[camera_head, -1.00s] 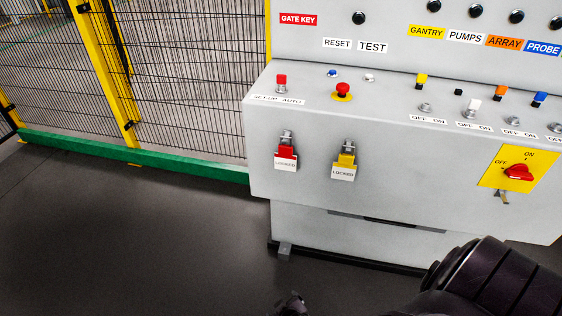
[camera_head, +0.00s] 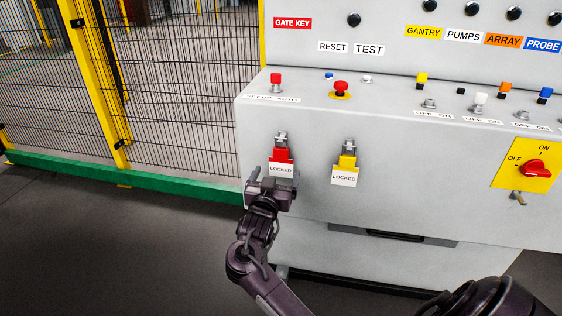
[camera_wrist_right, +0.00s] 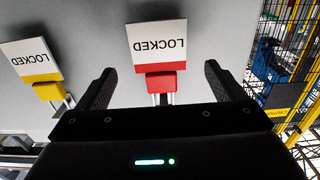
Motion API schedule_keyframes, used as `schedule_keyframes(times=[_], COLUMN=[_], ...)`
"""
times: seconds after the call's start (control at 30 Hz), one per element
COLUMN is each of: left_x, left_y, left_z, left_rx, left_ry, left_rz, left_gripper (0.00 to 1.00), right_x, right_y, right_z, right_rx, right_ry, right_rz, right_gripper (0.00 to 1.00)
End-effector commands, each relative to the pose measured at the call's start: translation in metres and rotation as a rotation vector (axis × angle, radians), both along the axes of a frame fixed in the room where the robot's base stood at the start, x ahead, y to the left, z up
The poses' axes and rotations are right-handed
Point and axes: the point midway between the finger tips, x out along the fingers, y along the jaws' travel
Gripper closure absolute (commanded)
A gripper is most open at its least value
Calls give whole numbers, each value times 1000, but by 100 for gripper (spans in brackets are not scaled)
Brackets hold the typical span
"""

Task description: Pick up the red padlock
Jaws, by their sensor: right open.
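The red padlock (camera_head: 281,155) hangs from a metal hasp on the front of the grey control cabinet, with a white "LOCKED" label below its red top. My right gripper (camera_head: 272,181) is just below and in front of it, partly overlapping the label in the head view. In the right wrist view the padlock (camera_wrist_right: 165,82) appears upside down, between the lines of the two open fingers (camera_wrist_right: 160,78). The fingers are apart and hold nothing. Whether the padlock lies in depth between them is unclear. My left gripper is not in view.
A yellow padlock (camera_head: 347,162) hangs to the right of the red one. The cabinet (camera_head: 400,195) carries switches, a red mushroom button (camera_head: 340,87) and a red rotary handle (camera_head: 535,169). A mesh fence (camera_head: 180,90) stands at left. The floor at lower left is clear.

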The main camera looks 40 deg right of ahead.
Motion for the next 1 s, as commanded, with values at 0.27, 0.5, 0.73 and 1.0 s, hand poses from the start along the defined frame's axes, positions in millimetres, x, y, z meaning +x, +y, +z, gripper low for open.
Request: schedule_keyframes(times=[0.27,0.5,0.73,1.0], left_x=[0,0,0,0], left_y=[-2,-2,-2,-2], left_z=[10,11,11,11], left_rx=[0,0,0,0], left_ry=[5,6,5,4], left_rz=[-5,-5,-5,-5], left_gripper=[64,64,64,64], right_x=[21,22,22,22], right_y=[-26,-27,-27,-26], right_z=[-3,-2,-3,-2], right_rx=[-1,0,0,-1], right_ry=[0,0,0,-1], right_rz=[1,2,2,2], right_gripper=[11,11,41,61])
